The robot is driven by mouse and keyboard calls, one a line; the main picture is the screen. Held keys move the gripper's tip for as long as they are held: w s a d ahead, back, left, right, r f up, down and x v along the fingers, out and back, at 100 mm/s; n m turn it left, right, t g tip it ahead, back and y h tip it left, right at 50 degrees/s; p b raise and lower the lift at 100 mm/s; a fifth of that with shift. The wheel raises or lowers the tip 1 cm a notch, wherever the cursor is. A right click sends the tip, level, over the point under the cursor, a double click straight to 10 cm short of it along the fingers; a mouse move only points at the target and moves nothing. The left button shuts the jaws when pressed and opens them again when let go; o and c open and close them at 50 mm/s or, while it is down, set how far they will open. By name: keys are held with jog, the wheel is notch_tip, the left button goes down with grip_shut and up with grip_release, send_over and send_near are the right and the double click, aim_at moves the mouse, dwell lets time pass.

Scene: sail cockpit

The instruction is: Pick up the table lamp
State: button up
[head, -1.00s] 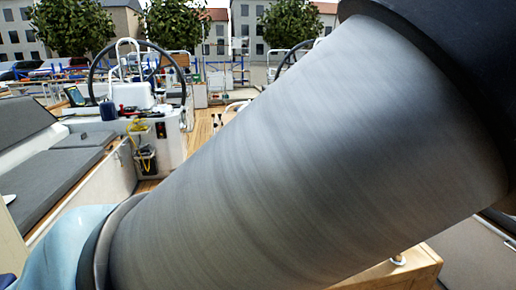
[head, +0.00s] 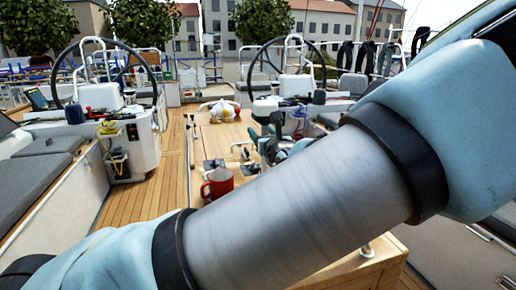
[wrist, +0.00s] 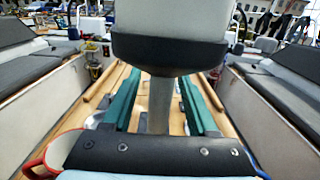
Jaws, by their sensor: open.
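The table lamp (wrist: 168,52) stands upright close in front of the wrist camera, with a pale grey shade, a black lower band and a grey stem. My gripper (wrist: 162,92) is open, its two teal fingers reaching forward on either side of the stem with gaps showing. The stem's foot is hidden behind the dark gripper edge. In the head view my gripper is at the wooden table, partly hidden by my arm. A pale rounded top with a dark band there looks like the lamp's shade (head: 265,104).
A red mug (head: 217,184) stands on the table (head: 215,139) close to my arm; it also shows in the wrist view (wrist: 40,162). A white bowl with fruit (head: 221,109) is farther back. Steering wheels stand beyond. Grey-cushioned benches (wrist: 279,99) flank the table.

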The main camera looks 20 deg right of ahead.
grip_shut()
dwell(0.4)
dwell(1.0)
